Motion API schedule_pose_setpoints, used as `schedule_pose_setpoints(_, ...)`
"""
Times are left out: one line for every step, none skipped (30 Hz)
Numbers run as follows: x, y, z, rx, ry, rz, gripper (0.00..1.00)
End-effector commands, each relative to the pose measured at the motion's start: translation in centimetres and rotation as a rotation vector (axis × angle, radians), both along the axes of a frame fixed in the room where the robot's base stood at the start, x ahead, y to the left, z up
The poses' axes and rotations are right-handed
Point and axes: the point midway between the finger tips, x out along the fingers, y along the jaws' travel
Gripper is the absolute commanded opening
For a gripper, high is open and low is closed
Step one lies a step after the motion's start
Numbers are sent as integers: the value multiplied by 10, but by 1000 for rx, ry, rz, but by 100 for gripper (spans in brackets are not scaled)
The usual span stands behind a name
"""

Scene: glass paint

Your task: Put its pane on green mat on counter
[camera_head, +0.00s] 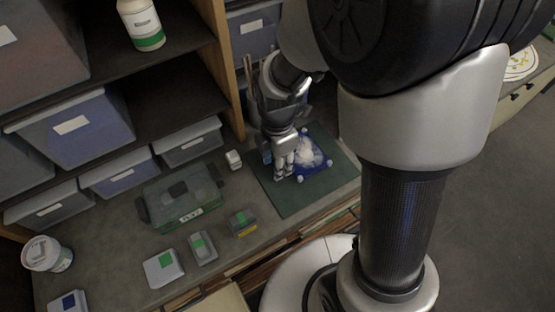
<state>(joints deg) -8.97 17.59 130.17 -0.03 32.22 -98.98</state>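The dark green mat (293,199) lies on the grey counter (115,222) in the head view. A blue piece (318,168) with white knobs at its corners and a pale, whitish middle rests on the mat. I cannot tell whether it is the pane or a holder. My gripper (283,172) points down over the mat, close against the left side of the blue piece. Its fingers hide part of that side. I cannot tell whether the fingers touch or grip anything.
A clear green-tinted box (181,203) stands left of the mat, with a small white container (233,159) between. Several small boxes, including a white one (162,268), lie at the front. Shelves with bins (75,128) and a wooden upright (222,60) rise behind.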

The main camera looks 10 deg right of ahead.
Motion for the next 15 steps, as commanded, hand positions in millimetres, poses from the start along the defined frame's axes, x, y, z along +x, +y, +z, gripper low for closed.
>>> schedule_pose_setpoints(0, 0, 0, 0, 0, 0, 41)
schedule_pose_setpoints(0, 0, 0, 0, 0, 0, 41)
schedule_pose_setpoints(0, 0, 0, 0, 0, 0, 41)
schedule_pose_setpoints(0, 0, 0, 0, 0, 0, 41)
schedule_pose_setpoints(0, 0, 0, 0, 0, 0, 41)
schedule_pose_setpoints(0, 0, 0, 0, 0, 0, 41)
schedule_pose_setpoints(0, 0, 0, 0, 0, 0, 41)
schedule_pose_setpoints(0, 0, 0, 0, 0, 0, 41)
schedule_pose_setpoints(0, 0, 0, 0, 0, 0, 41)
schedule_pose_setpoints(0, 0, 1, 0, 0, 0, 41)
schedule_pose_setpoints(0, 0, 2, 0, 0, 0, 41)
schedule_pose_setpoints(0, 0, 5, 0, -1, 0, 41)
schedule_pose_setpoints(1, 0, 8, 1, -2, 0, 41)
schedule_pose_setpoints(1, 0, 12, 1, -2, 0, 41)
schedule_pose_setpoints(1, 0, 18, 0, -4, 0, 41)
